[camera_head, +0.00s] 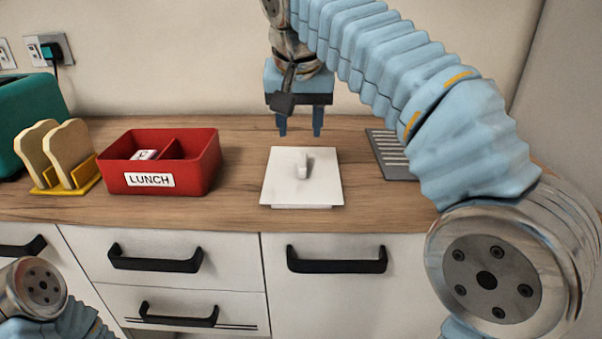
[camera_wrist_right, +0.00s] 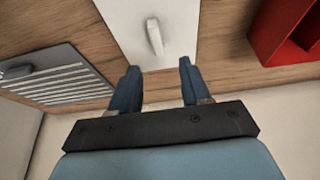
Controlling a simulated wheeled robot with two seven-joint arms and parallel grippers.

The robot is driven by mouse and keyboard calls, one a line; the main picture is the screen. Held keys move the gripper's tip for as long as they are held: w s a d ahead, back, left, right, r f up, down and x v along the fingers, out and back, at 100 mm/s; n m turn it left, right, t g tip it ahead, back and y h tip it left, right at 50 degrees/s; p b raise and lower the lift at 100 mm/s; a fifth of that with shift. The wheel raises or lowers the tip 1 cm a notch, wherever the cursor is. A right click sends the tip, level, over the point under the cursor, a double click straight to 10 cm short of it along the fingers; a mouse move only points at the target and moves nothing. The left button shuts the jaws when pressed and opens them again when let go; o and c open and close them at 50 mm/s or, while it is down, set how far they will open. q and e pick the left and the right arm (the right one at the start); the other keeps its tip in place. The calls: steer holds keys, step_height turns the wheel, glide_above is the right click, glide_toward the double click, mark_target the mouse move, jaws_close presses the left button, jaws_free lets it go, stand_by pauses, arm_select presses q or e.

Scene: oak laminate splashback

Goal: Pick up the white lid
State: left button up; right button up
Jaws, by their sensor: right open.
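The white lid (camera_head: 282,184) is a flat square with a small raised handle (camera_head: 302,166) and lies near the front edge of the wooden counter. It also shows in the right wrist view (camera_wrist_right: 180,45), with its handle (camera_wrist_right: 155,36) just beyond the fingertips. My right gripper (camera_head: 300,134) is open and empty, pointing down above and behind the lid. Its two blue fingers also show in the right wrist view (camera_wrist_right: 160,72), spread apart and not touching the handle. My left gripper is out of view; only part of my left arm shows at the bottom left.
A red LUNCH box (camera_head: 205,170) with a divider and a small white item inside stands left of the lid. A yellow rack (camera_head: 78,185) holds bread slices beside a green toaster (camera_head: 25,105). A grey slatted rack (camera_head: 392,155) lies to the right. Drawers are below the counter.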

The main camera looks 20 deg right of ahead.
mark_target(303, 160)
steer(key=x, duration=0.3)
steer(key=shift+f, duration=0.2)
steer(key=x, duration=0.1)
steer(key=b+x, duration=0.1)
steer(key=x, duration=0.3)
steer(key=shift+s+d+f, duration=0.15)
steer(key=shift+s, duration=0.15)
jaws_close()
